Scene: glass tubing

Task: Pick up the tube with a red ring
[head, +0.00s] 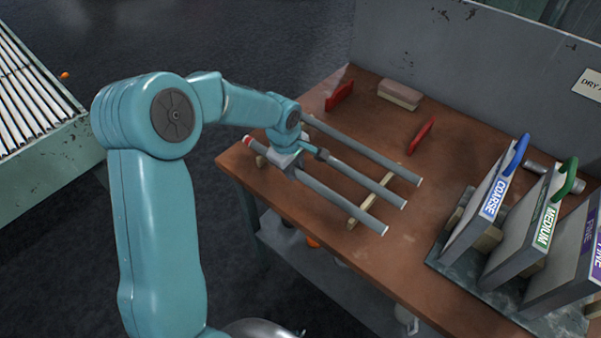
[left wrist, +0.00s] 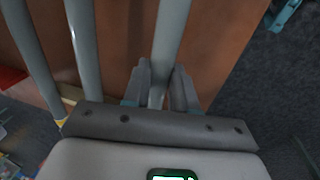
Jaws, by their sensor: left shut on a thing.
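The tube with a red ring (head: 340,203) is the grey glass tube nearest the table's front edge; its red ring (head: 247,140) shows at its left end. My left gripper (head: 290,161) is shut on this tube near that end. In the left wrist view the gripper fingers (left wrist: 160,88) stand on both sides of the tube (left wrist: 171,30). The red ring is hidden in that view. I cannot tell whether the tube is clear of its wooden supports. My right gripper is not in view.
Two more grey tubes, a middle one (head: 378,189) and a rear one (head: 360,148), lie parallel on wooden strips (head: 366,203). Red blocks (head: 420,136) and a brush-like block (head: 400,95) lie behind. Upright labelled boards, including COARSE (head: 480,205), stand at the right.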

